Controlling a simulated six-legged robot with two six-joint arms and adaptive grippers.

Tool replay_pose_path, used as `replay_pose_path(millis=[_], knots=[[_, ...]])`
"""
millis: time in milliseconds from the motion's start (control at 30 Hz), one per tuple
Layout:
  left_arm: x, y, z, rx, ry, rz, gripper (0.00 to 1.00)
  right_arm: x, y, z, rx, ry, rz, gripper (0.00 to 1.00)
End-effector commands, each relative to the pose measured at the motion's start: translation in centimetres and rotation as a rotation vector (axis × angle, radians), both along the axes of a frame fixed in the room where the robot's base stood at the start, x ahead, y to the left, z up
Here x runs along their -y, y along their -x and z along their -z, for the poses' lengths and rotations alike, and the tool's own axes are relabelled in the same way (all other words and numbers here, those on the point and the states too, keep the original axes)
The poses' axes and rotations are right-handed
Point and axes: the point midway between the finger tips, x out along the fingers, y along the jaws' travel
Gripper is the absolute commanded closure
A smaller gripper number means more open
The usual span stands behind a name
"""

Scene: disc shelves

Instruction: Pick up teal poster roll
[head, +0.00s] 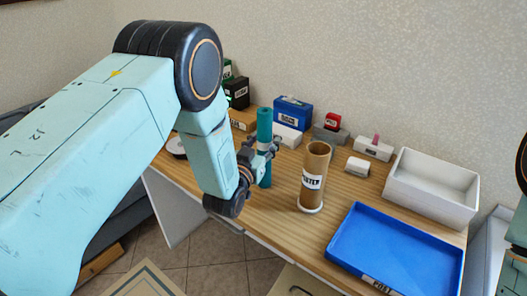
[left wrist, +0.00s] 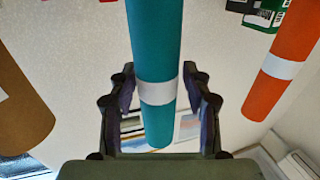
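The teal poster roll (head: 264,128) stands upright on the wooden desk, just past my left arm in the head view. Its white band shows in the left wrist view, where the roll (left wrist: 155,45) runs down between the fingers. My left gripper (head: 262,152) is at the roll's upper-middle part, a finger on each side. In the left wrist view, the left gripper (left wrist: 158,100) looks open, with narrow gaps between its fingers and the roll. My right gripper is out of view; only parts of my right arm show at the right edge.
A brown cardboard tube (head: 315,172) stands right of the roll. An orange roll (left wrist: 285,65) shows in the left wrist view. A blue tray (head: 395,248) and a white bin (head: 432,205) are at the right. Small boxes line the wall, including a blue box (head: 292,112).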

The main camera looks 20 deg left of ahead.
Motion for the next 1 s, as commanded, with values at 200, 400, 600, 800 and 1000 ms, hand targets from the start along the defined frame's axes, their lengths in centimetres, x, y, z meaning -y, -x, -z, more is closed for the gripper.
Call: replay_pose_path(millis=[200, 400, 600, 800, 1000], knots=[[0.0, 0.0, 0.0, 0.000, 0.000, 0.001, 0.72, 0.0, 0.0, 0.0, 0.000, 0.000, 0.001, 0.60], [0.0, 0.0, 0.0, -0.001, 0.000, 0.000, 0.89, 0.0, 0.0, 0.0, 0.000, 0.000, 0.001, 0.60], [0.0, 0.1, 0.1, -0.002, 0.000, 0.000, 0.96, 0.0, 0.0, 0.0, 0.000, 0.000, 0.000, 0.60], [0.0, 0.0, -0.9, 0.000, 0.000, 0.001, 0.96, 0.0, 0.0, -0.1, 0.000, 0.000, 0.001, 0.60], [0.0, 0.0, -4.8, 0.004, -0.001, 0.001, 0.96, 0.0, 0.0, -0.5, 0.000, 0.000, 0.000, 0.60]])
